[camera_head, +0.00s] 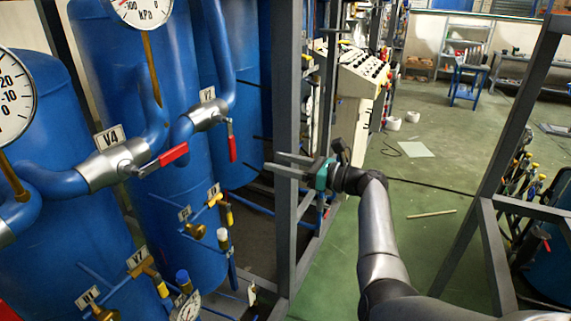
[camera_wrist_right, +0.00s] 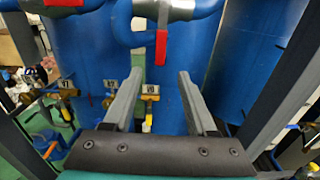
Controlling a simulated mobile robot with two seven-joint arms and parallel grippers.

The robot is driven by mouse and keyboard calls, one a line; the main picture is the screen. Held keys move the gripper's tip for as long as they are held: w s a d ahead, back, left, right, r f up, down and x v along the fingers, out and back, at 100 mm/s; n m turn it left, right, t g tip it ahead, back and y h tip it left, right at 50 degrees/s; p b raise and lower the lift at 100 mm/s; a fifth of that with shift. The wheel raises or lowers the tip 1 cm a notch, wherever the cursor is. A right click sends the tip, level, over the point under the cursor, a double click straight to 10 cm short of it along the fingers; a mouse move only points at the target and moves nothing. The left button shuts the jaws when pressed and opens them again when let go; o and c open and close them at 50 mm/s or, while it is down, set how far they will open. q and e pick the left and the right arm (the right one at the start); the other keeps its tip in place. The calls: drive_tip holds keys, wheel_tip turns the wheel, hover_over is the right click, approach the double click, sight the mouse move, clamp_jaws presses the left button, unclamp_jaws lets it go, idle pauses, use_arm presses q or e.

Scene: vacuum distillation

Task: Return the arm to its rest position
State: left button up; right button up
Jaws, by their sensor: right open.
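My right arm comes in from the lower right of the head view, and its gripper (camera_head: 278,163) reaches left past a grey upright post toward the blue tanks. In the right wrist view the two fingers of this gripper (camera_wrist_right: 157,97) are apart with nothing between them. Past the fingertips, that view shows a red-handled valve (camera_wrist_right: 161,46) on a blue pipe and a small yellow-handled valve (camera_wrist_right: 149,98). My left gripper is not in view.
Blue tanks (camera_head: 95,170) with pipes fill the left side. Red valve handles (camera_head: 173,154) and pressure gauges (camera_head: 15,95) stick out there. A grey frame post (camera_head: 288,90) stands beside my gripper. Green floor (camera_head: 440,180) is mostly open behind; a control panel (camera_head: 362,75) stands at the back.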

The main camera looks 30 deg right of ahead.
drive_tip(key=shift+s+d, duration=0.3)
drive_tip(key=shift+s, duration=0.15)
wheel_tip(320, 180, down, 16)
drive_tip(key=s+a+n+g+h+b, duration=0.1)
drive_tip(key=a+n+g+h+b, duration=0.1)
drive_tip(key=b, duration=0.1)
drive_tip(key=s+a+f+n+g+h+b, duration=0.1)
drive_tip(key=s+f+n+g+h+b, duration=0.15)
drive_tip(key=s+f, duration=0.65)
drive_tip(key=s+a+f+n+g+h+b, duration=0.1)
drive_tip(key=s+f+n+g+b, duration=0.15)
drive_tip(key=f, duration=1.15)
drive_tip(key=s+f+n+g+h+b, duration=0.25)
drive_tip(key=s+f, duration=0.25)
drive_tip(key=f, duration=0.7)
drive_tip(key=s+a+f+n+g+h+b, duration=0.1)
drive_tip(key=s+f+n+b, duration=0.2)
drive_tip(key=s+f+n, duration=0.4)
drive_tip(key=s+a+f+n+g+h+b, duration=0.1)
drive_tip(key=s+f+n, duration=0.6)
drive_tip(key=s, duration=1)
drive_tip(key=s+a+f+n+g+h+b, duration=0.1)
drive_tip(key=s+a+f+n+b, duration=0.2)
drive_tip(key=s+f, duration=0.8)
drive_tip(key=s+n+b, duration=0.1)
drive_tip(key=n+b, duration=0.1)
drive_tip(key=n, duration=0.2)
drive_tip(key=shift+s+a+n+g+b, duration=0.15)
drive_tip(key=shift+s+n+g+b, duration=0.2)
drive_tip(key=shift+s, duration=0.05)
